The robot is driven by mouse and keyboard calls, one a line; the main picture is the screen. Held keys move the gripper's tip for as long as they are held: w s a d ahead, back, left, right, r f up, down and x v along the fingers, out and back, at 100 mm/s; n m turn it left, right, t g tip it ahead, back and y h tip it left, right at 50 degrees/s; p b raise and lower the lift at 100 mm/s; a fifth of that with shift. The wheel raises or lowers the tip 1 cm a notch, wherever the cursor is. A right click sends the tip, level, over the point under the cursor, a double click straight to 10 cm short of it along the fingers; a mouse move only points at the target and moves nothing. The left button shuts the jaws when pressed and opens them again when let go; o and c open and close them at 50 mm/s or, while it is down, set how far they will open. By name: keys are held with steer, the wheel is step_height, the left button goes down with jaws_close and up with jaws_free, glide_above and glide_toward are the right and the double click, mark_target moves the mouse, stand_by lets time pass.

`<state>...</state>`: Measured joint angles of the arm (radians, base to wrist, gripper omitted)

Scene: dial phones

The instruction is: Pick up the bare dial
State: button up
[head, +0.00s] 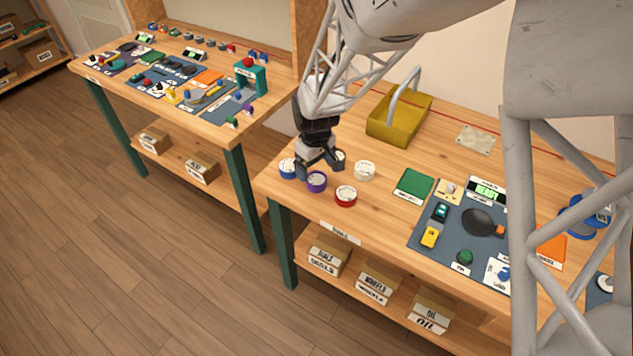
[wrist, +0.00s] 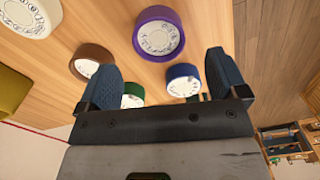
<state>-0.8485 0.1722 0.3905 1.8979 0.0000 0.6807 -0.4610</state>
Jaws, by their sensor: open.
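A cream dial (head: 364,170) with no coloured rim stands on the bench, to the right of my gripper (head: 318,166); it looks like the bare dial. In the wrist view a cream dial (wrist: 28,17) is cut off at the top left corner. My gripper (wrist: 160,68) is open and empty, above the group of dials. Rimmed dials lie around it: blue (head: 288,168), purple (head: 316,182) and red (head: 346,196). The wrist view also shows a brown dial (wrist: 90,61) and a green dial (wrist: 131,97), partly hidden by my gripper.
A yellow basket (head: 399,122) with a raised handle stands at the back. A green pad (head: 414,184) and a dark mat (head: 430,243) with parts lie to the right. The bench's front left edge is close to the dials. A second, crowded bench (head: 110,60) stands left.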

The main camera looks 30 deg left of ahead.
mark_target(316, 180)
steer(key=shift+f, duration=0.3)
steer(key=shift+d+f, duration=0.1)
steer(key=shift+f, duration=2.5)
steer(key=c, duration=1)
steer(key=shift+r, duration=0.15)
steer(key=shift+c, duration=0.2)
steer(key=shift+r, duration=0.7)
step_height(316, 180, up, 2)
steer(key=shift+r, duration=0.1)
steer(key=s+d+r, duration=0.1)
steer(key=s+d, duration=1)
steer(key=shift+d, duration=0.4)
